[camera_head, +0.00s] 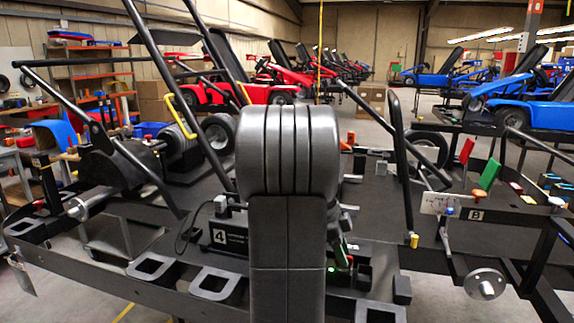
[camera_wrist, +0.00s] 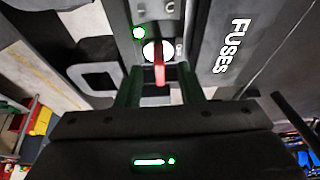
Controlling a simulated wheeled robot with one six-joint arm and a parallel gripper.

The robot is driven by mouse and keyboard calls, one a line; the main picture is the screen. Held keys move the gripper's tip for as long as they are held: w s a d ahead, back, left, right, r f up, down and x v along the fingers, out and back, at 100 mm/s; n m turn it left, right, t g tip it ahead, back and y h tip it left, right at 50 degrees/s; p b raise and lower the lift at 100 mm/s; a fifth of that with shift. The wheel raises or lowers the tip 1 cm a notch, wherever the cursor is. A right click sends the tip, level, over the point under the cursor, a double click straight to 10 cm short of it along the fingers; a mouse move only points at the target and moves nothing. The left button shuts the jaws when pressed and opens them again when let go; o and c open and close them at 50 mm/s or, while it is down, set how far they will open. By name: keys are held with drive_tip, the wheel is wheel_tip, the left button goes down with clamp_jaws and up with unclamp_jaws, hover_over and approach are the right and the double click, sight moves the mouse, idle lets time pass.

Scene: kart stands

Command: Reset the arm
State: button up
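My arm stands upright in the middle of the head view and hides much of the stand behind it. In the wrist view my gripper (camera_wrist: 160,98) shows two green fingers standing apart. Between and just beyond them is a red lever (camera_wrist: 159,70) on a round white switch face (camera_wrist: 152,50), and I see a gap on both sides of it. I cannot tell whether a finger touches it. A green light (camera_wrist: 138,32) glows by the switch. In the head view the gripper is mostly hidden behind my arm.
A dark surface marked FUSES (camera_wrist: 229,45) lies beside the switch. The black kart stand (camera_head: 150,290) has tubes, sockets and a box marked 4 (camera_head: 229,237). At right are a green block (camera_head: 489,174), a red block (camera_head: 466,151) and a plate marked B (camera_head: 476,215). Karts stand behind.

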drive_tip(key=p+v, duration=0.1)
drive_tip(key=v, duration=1.3)
drive_tip(key=b+x, duration=0.1)
drive_tip(key=x, duration=1.3)
drive_tip(key=shift+f, duration=0.15)
drive_tip(key=shift+s+n+t, duration=0.1)
drive_tip(key=shift+n+t, duration=0.2)
drive_tip(key=shift+n, duration=0.6)
drive_tip(key=n, duration=0.1)
drive_tip(key=n+t, duration=0.1)
drive_tip(key=n, duration=0.1)
drive_tip(key=shift+s+r+n, duration=0.1)
drive_tip(key=shift+r+n, duration=0.15)
drive_tip(key=shift+n, duration=0.05)
drive_tip(key=shift+n+t+p, duration=0.5)
drive_tip(key=shift+n+t, duration=0.2)
drive_tip(key=shift+n, duration=0.5)
drive_tip(key=shift+n+t+y+p, duration=0.3)
drive_tip(key=shift+n+p, duration=0.2)
drive_tip(key=shift+n, duration=0.5)
drive_tip(key=shift+f, duration=0.1)
